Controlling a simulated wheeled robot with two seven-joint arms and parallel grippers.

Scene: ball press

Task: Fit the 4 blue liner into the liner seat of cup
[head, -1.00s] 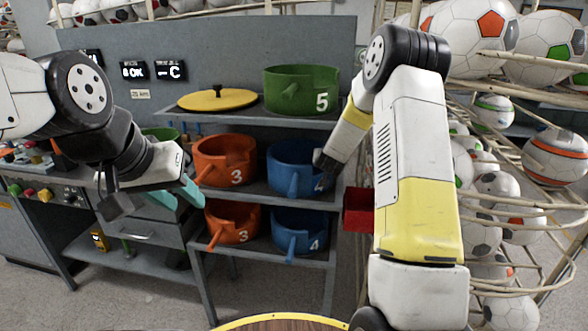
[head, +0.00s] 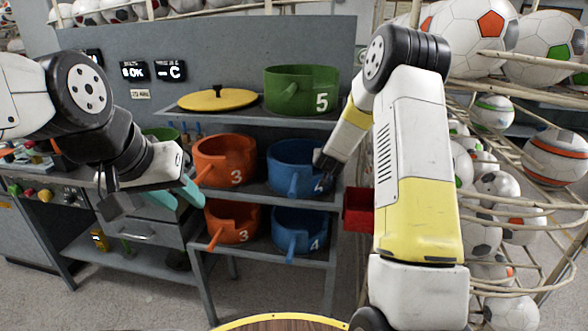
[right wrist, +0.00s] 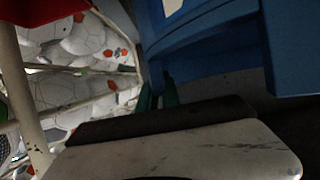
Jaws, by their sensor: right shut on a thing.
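A blue piece marked 4 (head: 291,160) sits on the middle shelf, with a spout-like part toward me. It also shows close up in the right wrist view (right wrist: 215,45). A second blue piece marked 4 (head: 300,228) sits on the shelf below. I cannot tell which is liner and which is cup. My right gripper is at the right side of the upper blue piece, its green fingers (right wrist: 162,97) shut against its edge; the head view mostly hides them. My left gripper (head: 186,191), with teal fingers, hangs left of the shelves; its opening is unclear.
Orange pieces marked 3 (head: 224,160) stand left of the blue ones, on both shelves. A green piece marked 5 (head: 301,88) and a yellow lid (head: 217,99) are on top. A red box (head: 358,209) and ball rack (head: 520,230) are right.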

